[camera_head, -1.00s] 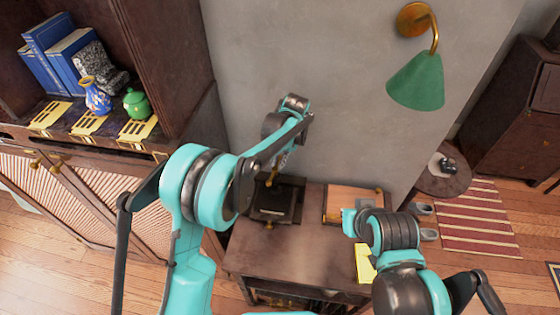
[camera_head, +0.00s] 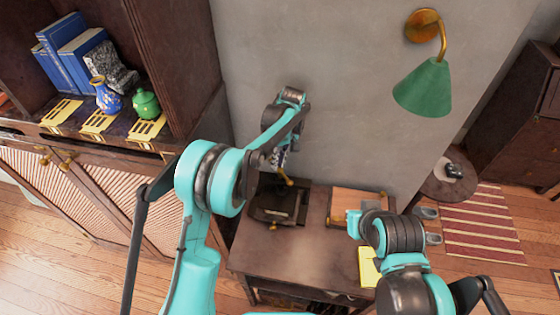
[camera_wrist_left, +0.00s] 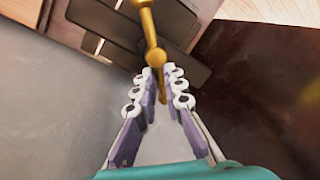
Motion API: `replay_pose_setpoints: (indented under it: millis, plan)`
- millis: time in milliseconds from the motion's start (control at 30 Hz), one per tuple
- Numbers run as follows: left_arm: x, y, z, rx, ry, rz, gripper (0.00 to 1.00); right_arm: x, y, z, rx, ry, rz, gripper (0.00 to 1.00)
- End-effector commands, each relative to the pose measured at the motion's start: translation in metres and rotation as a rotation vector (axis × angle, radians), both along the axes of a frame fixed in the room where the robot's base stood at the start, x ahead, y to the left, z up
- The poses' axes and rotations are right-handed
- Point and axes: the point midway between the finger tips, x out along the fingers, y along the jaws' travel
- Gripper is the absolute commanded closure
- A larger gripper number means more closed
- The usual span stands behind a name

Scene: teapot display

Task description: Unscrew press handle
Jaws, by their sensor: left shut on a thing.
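The dark press (camera_head: 278,212) stands on the wooden table by the wall. Its brass handle (camera_head: 286,179) sticks up above it. My left gripper (camera_head: 281,160) reaches down over the press from behind. In the left wrist view, the left gripper (camera_wrist_left: 157,88) is shut on the brass handle (camera_wrist_left: 155,57), with its fingertips around the lower rod. The dark press (camera_wrist_left: 130,35) shows behind the handle there. My right arm enters at the lower right of the head view. Its gripper does not show.
A wooden box or board (camera_head: 357,204) lies right of the press, and a yellow paper (camera_head: 368,267) lies near the table's right edge. The table (camera_head: 290,262) is bare in front. A green lamp (camera_head: 425,88) hangs on the wall.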

Motion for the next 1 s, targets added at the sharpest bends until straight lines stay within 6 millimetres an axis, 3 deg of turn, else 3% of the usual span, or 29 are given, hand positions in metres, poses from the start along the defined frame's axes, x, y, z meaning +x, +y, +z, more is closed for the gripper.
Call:
replay_pose_setpoints:
  millis: [600, 1000]
  plan:
    - [-0.007, 0.011, 0.000, -0.001, 0.000, 0.559, 1.00, 0.000, 0.000, 0.002, 0.000, 0.000, 0.000, 1.00]
    - [-0.011, 0.013, 0.000, -0.001, -0.001, 0.767, 1.00, 0.000, 0.000, 0.002, 0.000, 0.000, 0.000, 1.00]
